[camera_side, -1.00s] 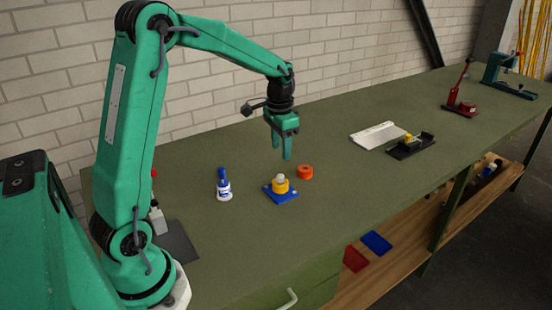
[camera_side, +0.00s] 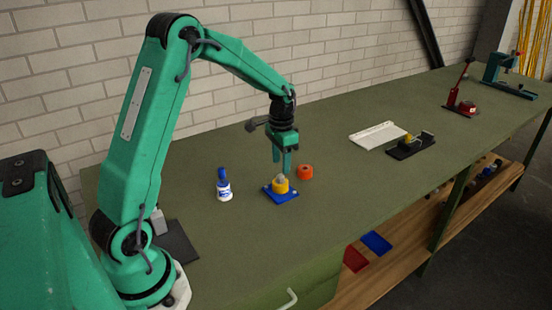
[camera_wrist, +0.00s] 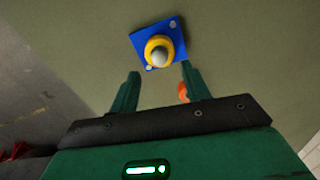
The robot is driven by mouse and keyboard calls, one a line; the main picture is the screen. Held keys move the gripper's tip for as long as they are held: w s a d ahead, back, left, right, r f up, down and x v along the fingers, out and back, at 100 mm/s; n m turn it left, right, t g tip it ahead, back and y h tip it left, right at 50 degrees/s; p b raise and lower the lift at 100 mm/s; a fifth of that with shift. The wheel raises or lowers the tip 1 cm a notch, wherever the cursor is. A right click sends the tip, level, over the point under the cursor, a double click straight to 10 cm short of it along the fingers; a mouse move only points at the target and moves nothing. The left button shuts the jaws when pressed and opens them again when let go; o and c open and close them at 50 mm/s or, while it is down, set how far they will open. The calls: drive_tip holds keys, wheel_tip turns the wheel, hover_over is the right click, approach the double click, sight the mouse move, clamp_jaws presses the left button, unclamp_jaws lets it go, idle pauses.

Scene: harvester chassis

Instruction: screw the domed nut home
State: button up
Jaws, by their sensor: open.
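The domed nut (camera_side: 281,178) is a small grey-white dome on top of a yellow cylinder (camera_side: 280,187), which stands on a blue square plate (camera_side: 270,194) on the bench. In the wrist view the dome (camera_wrist: 160,57) sits inside the yellow ring (camera_wrist: 150,45) on the blue plate (camera_wrist: 139,38), beyond the fingertips. My gripper (camera_side: 281,168) is just above the nut, pointing down, with its fingers apart. In the wrist view my gripper (camera_wrist: 160,72) shows nothing between its fingers. Whether a finger touches the nut cannot be told.
An orange ring-like part (camera_side: 305,172) lies close to the right of the blue plate. A blue-and-white bottle (camera_side: 224,187) stands to the left. A white tray (camera_side: 377,135) and a black fixture (camera_side: 411,149) lie farther right. The bench front is clear.

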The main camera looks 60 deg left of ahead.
sight(280, 177)
drive_tip(key=shift+f, duration=2.2)
drive_tip(key=c, duration=0.3)
clamp_jaws()
drive_tip(key=shift+m, duration=0.4)
drive_tip(key=shift+m, duration=2.2)
drive_tip(key=shift+m, duration=0.3)
